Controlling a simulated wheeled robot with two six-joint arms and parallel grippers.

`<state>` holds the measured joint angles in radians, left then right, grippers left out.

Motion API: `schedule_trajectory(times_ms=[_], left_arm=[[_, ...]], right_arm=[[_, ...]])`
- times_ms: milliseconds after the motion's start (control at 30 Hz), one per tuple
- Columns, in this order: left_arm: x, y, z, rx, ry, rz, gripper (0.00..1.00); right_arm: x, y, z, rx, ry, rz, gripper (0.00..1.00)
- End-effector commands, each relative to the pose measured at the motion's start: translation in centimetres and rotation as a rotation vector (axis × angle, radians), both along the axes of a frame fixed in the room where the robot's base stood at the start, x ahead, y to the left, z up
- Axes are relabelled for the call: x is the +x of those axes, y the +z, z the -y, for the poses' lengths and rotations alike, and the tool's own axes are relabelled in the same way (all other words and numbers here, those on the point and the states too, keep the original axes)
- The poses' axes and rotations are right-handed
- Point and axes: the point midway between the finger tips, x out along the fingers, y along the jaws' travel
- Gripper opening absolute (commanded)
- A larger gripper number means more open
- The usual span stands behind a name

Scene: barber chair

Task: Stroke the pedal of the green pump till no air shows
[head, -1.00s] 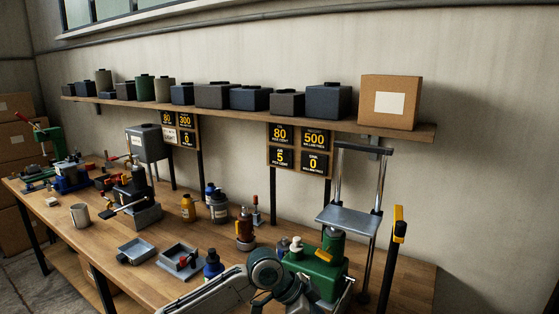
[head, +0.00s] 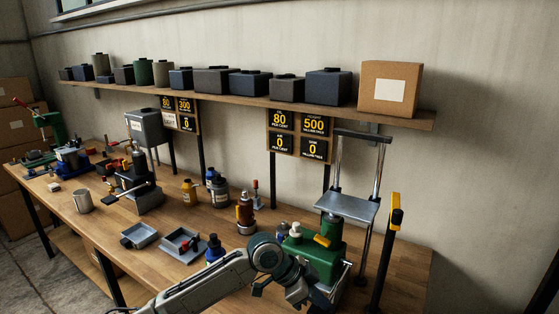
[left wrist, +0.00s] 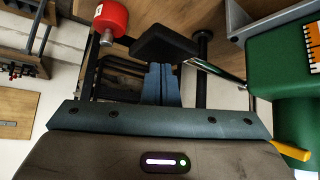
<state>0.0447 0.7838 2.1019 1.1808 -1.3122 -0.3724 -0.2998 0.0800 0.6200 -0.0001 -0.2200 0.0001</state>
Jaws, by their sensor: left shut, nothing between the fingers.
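The green pump (head: 325,262) stands at the front right of the bench, under a grey platform between two posts. It also shows at the right of the left wrist view (left wrist: 278,72), with a yellow lever (left wrist: 291,151). A black pad (left wrist: 165,42), seemingly the pedal, lies just beyond my left fingertips; I cannot tell whether they touch it. My left gripper (left wrist: 161,68) is shut and empty. In the head view my left gripper (head: 304,297) is low beside the pump, its fingers hardly visible. The sign board (head: 299,136) reads air 0 per cent. My right gripper is not in view.
A red knob (left wrist: 111,18) sits close to the pad. The grey platform (head: 346,206) stands above the pump, and a post with a yellow top (head: 395,216) is to its right. Bottles, a brown pump (head: 245,213) and grey trays (head: 181,243) occupy the bench to the left.

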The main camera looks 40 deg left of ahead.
Motion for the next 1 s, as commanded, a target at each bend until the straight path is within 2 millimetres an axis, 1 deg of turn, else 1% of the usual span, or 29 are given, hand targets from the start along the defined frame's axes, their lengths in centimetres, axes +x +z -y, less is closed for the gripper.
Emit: schedule_trajectory(times_ms=[567, 700, 867, 1000], left_arm=[[0.00, -0.18, 0.02, 0.000, 0.000, 0.000, 0.00], [-0.07, -0.06, 0.06, -0.001, -0.001, 0.000, 0.00], [-0.05, -0.23, 0.04, 0.000, -0.001, 0.001, 0.00], [-0.03, 0.38, 0.03, 0.000, -0.001, 0.001, 0.00]], right_arm=[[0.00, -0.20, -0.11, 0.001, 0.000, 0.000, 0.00], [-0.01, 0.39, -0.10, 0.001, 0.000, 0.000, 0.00], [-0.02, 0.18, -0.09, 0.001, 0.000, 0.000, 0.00], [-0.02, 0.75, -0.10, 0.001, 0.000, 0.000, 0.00]])
